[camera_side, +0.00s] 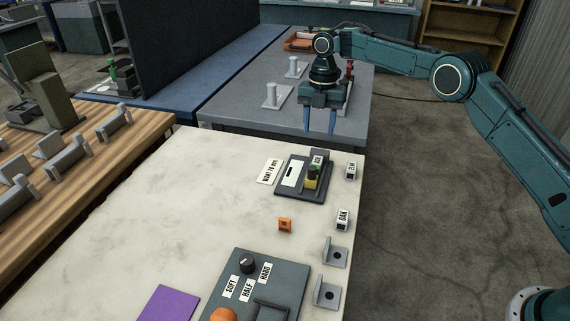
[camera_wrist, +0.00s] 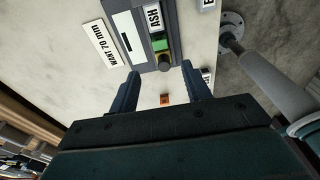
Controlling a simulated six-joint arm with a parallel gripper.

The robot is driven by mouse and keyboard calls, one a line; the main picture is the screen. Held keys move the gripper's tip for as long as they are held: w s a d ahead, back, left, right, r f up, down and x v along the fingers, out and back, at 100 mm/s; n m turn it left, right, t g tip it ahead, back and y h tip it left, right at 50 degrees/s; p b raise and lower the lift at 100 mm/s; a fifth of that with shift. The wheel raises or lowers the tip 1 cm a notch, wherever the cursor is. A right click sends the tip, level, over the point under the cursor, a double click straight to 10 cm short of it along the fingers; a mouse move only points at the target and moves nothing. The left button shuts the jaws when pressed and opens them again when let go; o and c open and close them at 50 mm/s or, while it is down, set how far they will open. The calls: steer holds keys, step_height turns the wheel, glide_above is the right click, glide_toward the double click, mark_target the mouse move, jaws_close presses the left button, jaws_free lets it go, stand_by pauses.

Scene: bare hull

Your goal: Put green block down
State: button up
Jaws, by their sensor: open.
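A small green block (camera_wrist: 160,43) sits on a dark device (camera_wrist: 142,33) beside the white ASH label, in the wrist view. In the side view the device (camera_side: 287,192) lies on the pale table, and the green (camera_side: 318,167) shows only as a small patch behind a dark knob-like top with a yellow part below it. How the block rests there is too small to tell. My gripper (camera_side: 320,128) is open and empty, above the near edge of the grey bench, apart from the block. In the wrist view its fingers (camera_wrist: 160,72) point toward the device.
A "WANT 70 mm" card (camera_side: 269,171) lies left of the device. White label blocks (camera_side: 343,219), an orange piece (camera_side: 285,225) and grey brackets (camera_side: 335,257) stand nearer. A control panel (camera_side: 295,268) and purple mat (camera_side: 167,303) are in front. The pale table's left middle is clear.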

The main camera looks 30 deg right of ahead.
steer(key=s+d+r+m+t, duration=0.1)
steer(key=s+r+m, duration=0.45)
steer(key=r, duration=0.35)
steer(key=s+d+r+m+t, duration=0.1)
steer(key=s+r+m, duration=0.4)
steer(key=s+r, duration=0.3)
steer(key=s+d+r+m+t, duration=0.15)
steer(key=s+m, duration=0.35)
steer(key=s, duration=0.5)
steer(key=s+d+r+m+t, duration=0.1)
steer(key=s+r+m+t, duration=0.3)
steer(key=s, duration=0.6)
steer(key=s+d+f+m, duration=0.1)
steer(key=s+f+m, duration=0.2)
steer(key=s, duration=0.2)
steer(key=s+d+f+m+g, duration=0.1)
steer(key=s+f+m, duration=0.3)
steer(key=s, duration=0.2)
steer(key=shift+d+h, duration=0.2)
steer(key=shift+h, duration=0.2)
